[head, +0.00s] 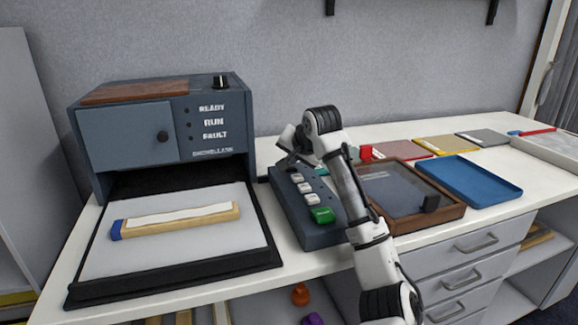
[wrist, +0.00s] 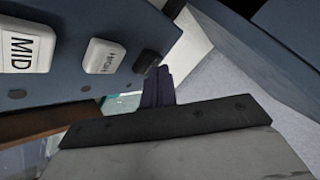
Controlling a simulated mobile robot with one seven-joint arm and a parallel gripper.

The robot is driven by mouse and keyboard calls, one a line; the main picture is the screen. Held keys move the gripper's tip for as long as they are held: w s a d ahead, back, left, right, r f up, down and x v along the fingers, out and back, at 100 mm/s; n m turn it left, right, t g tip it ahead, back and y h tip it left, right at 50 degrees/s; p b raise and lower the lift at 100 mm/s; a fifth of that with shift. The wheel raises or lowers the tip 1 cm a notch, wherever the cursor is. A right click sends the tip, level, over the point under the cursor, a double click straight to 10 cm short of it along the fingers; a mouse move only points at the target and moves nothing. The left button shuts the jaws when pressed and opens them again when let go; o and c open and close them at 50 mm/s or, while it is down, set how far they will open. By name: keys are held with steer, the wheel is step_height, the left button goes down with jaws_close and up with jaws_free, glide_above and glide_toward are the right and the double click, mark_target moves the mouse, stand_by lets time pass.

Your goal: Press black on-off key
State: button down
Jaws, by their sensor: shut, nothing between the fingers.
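The blue-grey control box (head: 300,226) stands on the table right of the large machine. A row of white keys and a large green key (head: 323,215) run along its top. In the wrist view, the small black key (wrist: 147,60) sits at the end of the row, past a white key (wrist: 102,56) and the white key marked MID (wrist: 27,43). In the head view my arm hides or blends with that end of the box. My gripper (wrist: 157,84) is shut and empty, its dark fingertips right beside the black key. I cannot tell whether they touch it.
The machine (head: 165,135) with READY, RUN and FAULT labels stands left, a wood-edged strip (head: 180,220) on its bed. A wood-framed case (head: 400,222) is close right of the box, behind my arm. A blue tray (head: 468,180) and several coloured plates lie farther right.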

mark_target(292, 168)
steer(key=shift+r+p, duration=0.8)
steer(key=shift+p, duration=0.2)
step_height(292, 168, up, 6)
steer(key=p, duration=0.6)
